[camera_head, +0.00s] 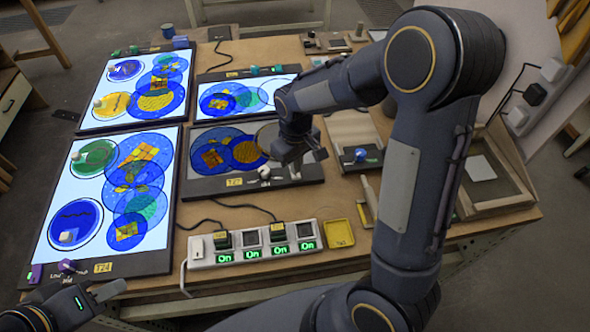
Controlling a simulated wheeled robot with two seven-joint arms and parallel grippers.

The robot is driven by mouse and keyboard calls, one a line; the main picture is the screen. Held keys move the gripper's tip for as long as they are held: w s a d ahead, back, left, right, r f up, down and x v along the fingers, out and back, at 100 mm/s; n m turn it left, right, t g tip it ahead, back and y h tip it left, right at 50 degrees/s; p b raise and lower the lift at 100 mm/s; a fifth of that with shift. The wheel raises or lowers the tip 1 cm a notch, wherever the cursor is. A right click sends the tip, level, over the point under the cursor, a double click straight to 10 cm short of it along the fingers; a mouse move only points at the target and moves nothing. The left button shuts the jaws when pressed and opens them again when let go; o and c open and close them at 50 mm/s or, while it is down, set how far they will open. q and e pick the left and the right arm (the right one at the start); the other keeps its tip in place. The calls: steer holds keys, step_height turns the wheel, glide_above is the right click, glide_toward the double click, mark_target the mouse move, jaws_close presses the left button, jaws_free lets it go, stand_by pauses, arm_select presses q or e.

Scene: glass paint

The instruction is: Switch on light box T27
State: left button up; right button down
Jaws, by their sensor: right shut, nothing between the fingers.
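Light box T27 (200,186) lies in the middle of the table. Its panel is dark grey and unlit, with blue and orange painted glass discs on it. A yellow tag that seems to read T27 (234,182) is on its front edge. A small pale knob (264,173) sits on that edge, right of the tag. My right gripper (296,170) is shut and empty, pointing down over the right part of the front edge, close to the knob; I cannot tell whether it touches anything. My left gripper (107,290) is at the lower left, away from T27; its finger gap is unclear.
Lit light boxes stand at the left front (53,215), left back (95,118) and behind T27 (203,93). A power strip (202,259) with several green "On" displays lies in front. A yellow tray (341,233) is to its right. My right arm hides part of the table's right side.

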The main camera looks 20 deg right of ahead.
steer(key=shift+f+b, duration=0.65)
steer(key=shift+f, duration=0.25)
steer(key=shift+r, duration=0.15)
step_height(320, 180, up, 7)
steer(key=p, duration=0.5)
steer(key=shift+p, duration=0.3)
stand_by(0.5)
steer(key=s+r+m+t+y, duration=0.2)
steer(key=s+r, duration=0.3)
steer(key=s, duration=0.5)
steer(key=s+r+m+t+y, duration=0.1)
steer(key=s+r+m+t, duration=0.1)
steer(key=s+r, duration=0.3)
steer(key=s+t, duration=0.1)
steer(key=s, duration=0.3)
steer(key=shift+s+a+r+m+t+y+b, duration=0.15)
steer(key=shift+s+r+m+t+y+b, duration=0.15)
steer(key=shift+s+r+m+y+b, duration=0.1)
stand_by(0.7)
